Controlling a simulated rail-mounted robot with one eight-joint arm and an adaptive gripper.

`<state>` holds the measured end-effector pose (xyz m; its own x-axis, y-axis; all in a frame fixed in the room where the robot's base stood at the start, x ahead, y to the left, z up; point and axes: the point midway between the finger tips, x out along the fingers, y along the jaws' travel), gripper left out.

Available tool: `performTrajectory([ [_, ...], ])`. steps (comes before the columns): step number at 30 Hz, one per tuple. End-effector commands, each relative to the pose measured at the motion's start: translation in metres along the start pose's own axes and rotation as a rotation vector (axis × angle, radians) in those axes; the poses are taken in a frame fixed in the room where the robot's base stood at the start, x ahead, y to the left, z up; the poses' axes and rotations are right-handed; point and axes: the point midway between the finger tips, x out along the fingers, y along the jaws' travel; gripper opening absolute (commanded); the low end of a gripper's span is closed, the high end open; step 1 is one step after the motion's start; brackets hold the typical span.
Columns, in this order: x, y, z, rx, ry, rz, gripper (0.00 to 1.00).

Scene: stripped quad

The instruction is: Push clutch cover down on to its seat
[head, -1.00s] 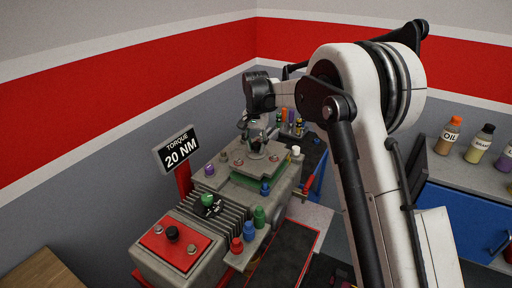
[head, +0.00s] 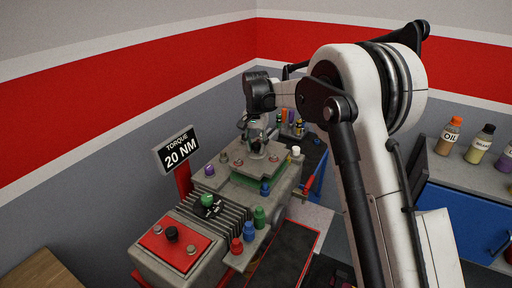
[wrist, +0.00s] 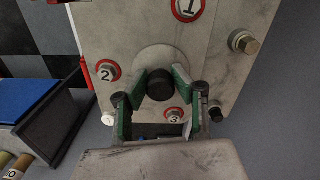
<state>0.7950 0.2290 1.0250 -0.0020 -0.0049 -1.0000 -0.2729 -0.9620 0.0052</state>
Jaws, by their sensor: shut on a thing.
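The clutch cover (head: 262,166) is a grey plate above the engine block, with a green layer (head: 243,181) showing under its front edge. I cannot tell whether a gap is left beneath it. In the wrist view the cover (wrist: 125,30) has a round boss with a black knob (wrist: 160,86) and bolts in red rings marked 1 (wrist: 187,8), 2 (wrist: 108,71) and 3 (wrist: 173,115). My gripper (wrist: 161,82) is shut on the knob with its green pads on either side. In the head view my gripper (head: 257,148) stands over the cover.
A torque sign (head: 177,151) reading 20 NM stands left of the block. A finned section with a green knob (head: 208,200) and a red panel (head: 170,246) lie in front. Coloured caps (head: 249,230) line the right edge. Bottles (head: 448,136) stand on the right-hand bench.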

Motion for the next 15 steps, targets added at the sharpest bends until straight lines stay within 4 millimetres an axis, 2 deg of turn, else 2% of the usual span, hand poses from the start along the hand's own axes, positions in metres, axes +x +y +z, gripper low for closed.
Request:
performTrajectory([
  [15,0.0074,0.0,0.0,0.0,0.0,0.0,0.0],
])
